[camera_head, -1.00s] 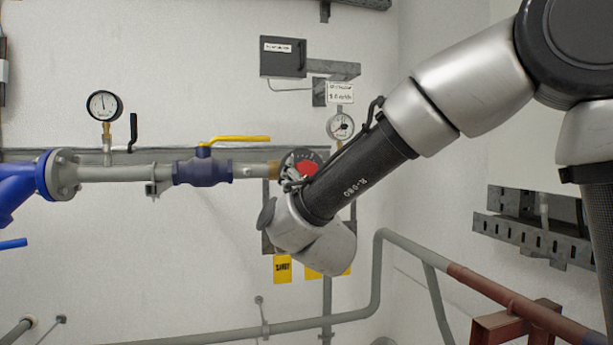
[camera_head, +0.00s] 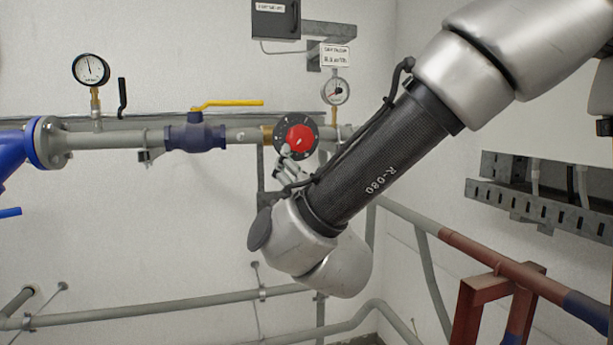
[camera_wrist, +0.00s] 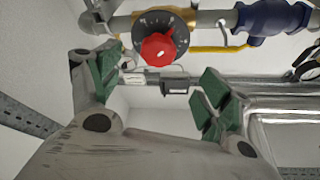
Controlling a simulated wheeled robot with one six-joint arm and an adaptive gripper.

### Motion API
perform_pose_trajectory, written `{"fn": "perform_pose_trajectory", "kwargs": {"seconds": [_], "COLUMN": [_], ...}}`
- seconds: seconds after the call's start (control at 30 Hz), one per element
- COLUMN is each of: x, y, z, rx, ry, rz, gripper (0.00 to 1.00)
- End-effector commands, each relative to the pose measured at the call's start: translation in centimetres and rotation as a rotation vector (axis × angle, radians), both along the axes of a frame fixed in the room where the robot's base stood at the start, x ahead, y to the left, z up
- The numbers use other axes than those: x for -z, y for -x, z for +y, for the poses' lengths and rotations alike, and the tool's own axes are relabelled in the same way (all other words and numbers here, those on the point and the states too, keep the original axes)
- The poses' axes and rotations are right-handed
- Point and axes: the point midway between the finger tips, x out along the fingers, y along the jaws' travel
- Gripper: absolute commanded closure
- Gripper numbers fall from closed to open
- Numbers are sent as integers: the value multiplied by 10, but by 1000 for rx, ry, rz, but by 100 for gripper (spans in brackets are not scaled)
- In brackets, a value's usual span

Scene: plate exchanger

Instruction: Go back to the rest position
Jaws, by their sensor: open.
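My gripper (camera_wrist: 162,80) is open and empty in the wrist view, its green-padded fingers spread apart. The red knob (camera_wrist: 158,48) on its dark round dial lies beyond the fingers, near the top of that view, apart from both pads. In the head view the red knob (camera_head: 300,139) is in clear sight on the wall pipe. My arm reaches in from the upper right, and part of my gripper (camera_head: 288,160) shows just below the dial. The rest of the gripper is hidden behind my wrist.
A blue valve with a yellow lever (camera_head: 228,104) sits left of the dial on the grey pipe (camera_head: 115,138). Pressure gauges (camera_head: 91,70) (camera_head: 336,92) stand above the pipe. A reddish-brown pipe (camera_head: 500,264) and metal stand (camera_head: 470,310) are at lower right. Bare wall lies below the valve.

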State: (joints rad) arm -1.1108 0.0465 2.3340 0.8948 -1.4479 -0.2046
Motion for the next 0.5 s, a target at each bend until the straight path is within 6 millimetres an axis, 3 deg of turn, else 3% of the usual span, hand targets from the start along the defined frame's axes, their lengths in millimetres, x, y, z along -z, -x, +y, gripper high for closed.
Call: {"fn": "perform_pose_trajectory", "kwargs": {"seconds": [0.07,0.17,0.3,0.4,0.5], "x": [13,47,116,152,179], "y": [-3,-3,26,51,72], "z": [12,47,98,97,65], "rx": [-49,-194,-471,-620,-706], "ry": [17,83,259,391,521], "rz": [58,193,458,642,825], "gripper": [22,22,22,22,22]}}
